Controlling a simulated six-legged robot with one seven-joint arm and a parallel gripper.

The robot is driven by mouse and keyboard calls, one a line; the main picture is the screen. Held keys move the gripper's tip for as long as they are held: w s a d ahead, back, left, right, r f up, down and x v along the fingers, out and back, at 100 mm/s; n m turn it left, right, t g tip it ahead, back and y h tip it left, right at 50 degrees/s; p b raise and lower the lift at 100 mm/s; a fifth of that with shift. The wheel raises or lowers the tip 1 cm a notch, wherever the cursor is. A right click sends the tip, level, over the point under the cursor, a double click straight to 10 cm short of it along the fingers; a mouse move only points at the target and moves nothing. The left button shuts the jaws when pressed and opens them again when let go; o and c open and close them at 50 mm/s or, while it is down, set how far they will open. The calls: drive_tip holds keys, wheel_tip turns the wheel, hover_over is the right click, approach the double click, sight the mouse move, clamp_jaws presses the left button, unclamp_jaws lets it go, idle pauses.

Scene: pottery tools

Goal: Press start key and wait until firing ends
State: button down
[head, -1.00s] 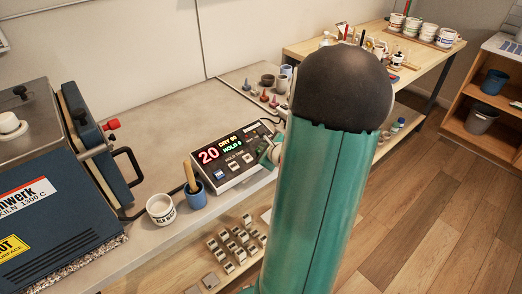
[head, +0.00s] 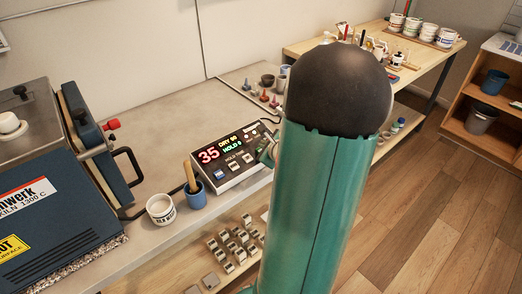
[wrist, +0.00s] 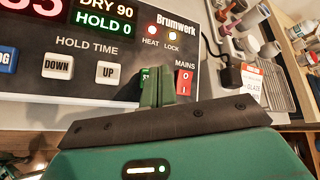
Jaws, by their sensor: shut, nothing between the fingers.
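The kiln controller (head: 236,158) is a white-edged box with a black face on the bench. Its display reads a red 35 with DRY 90 and HOLD 0. The red mains switch (wrist: 184,81) is just right of the fingers. My gripper is partly hidden by my arm in the head view.
The blue kiln (head: 50,215) with a black handle stands left. A white pot (head: 161,210) and a blue cup (head: 193,195) with a wooden tool stand before the controller. Small pots and cones (head: 268,98) stand behind it. Bare bench (head: 160,150) lies between.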

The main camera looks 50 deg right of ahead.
drive_tip(key=shift+r, duration=0.1)
drive_tip(key=r, duration=0.2)
drive_tip(key=s+r, duration=0.1)
drive_tip(key=r, duration=0.1)
drive_tip(key=shift+s+a+r, duration=0.1)
drive_tip(key=shift+r, duration=0.25)
idle(0.7)
